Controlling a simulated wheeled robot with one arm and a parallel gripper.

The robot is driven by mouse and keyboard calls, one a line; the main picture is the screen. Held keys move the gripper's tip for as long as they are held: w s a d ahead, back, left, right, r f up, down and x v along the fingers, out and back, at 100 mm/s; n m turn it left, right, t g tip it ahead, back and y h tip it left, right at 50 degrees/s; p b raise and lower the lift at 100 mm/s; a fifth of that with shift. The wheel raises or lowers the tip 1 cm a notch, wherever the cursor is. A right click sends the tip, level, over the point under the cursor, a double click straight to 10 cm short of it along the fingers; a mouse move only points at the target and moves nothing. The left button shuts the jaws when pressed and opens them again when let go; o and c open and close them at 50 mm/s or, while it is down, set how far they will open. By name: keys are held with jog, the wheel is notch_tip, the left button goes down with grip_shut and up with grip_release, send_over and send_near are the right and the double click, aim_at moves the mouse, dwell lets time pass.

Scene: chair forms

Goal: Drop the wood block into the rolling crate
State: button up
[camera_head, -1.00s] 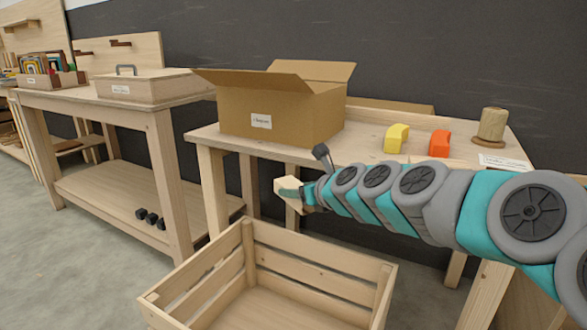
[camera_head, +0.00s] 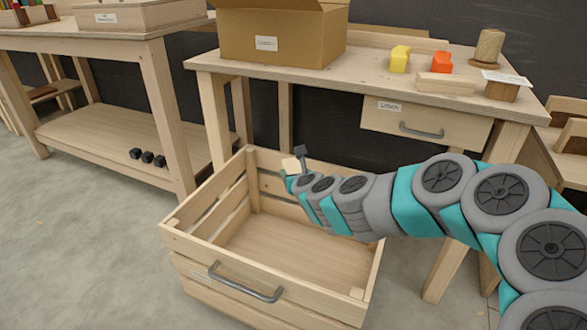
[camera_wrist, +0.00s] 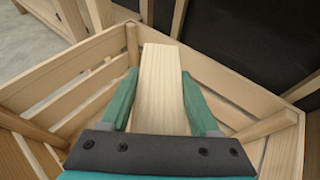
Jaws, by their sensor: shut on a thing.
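The wood block (camera_wrist: 160,85) is a pale, straight-grained piece between the green fingers of my gripper (camera_wrist: 160,103) in the wrist view. My gripper is shut on it. In the head view the block (camera_head: 291,165) shows only as a small pale end beside my gripper (camera_head: 288,176). The rolling crate (camera_head: 215,285) is slatted pale wood with a dark metal handle, and its inside looks empty. My gripper and the block are over the back part of the crate's opening. The crate's slatted walls (camera_wrist: 75,75) surround the block in the wrist view. The crate's wheels are not visible.
A workbench (camera_head: 215,62) behind the crate carries a cardboard box (camera_head: 265,42), a yellow piece (camera_head: 399,58), an orange piece (camera_head: 441,63) and wooden pieces. Another bench (camera_head: 100,38) stands left, with small black blocks (camera_head: 147,157) on its lower shelf. Floor at left is clear.

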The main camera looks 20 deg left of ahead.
jog(key=shift+f+b, duration=1.05)
jog(key=shift+f, duration=0.95)
jog(key=o, duration=1.5)
jog(key=shift+v, duration=3.9)
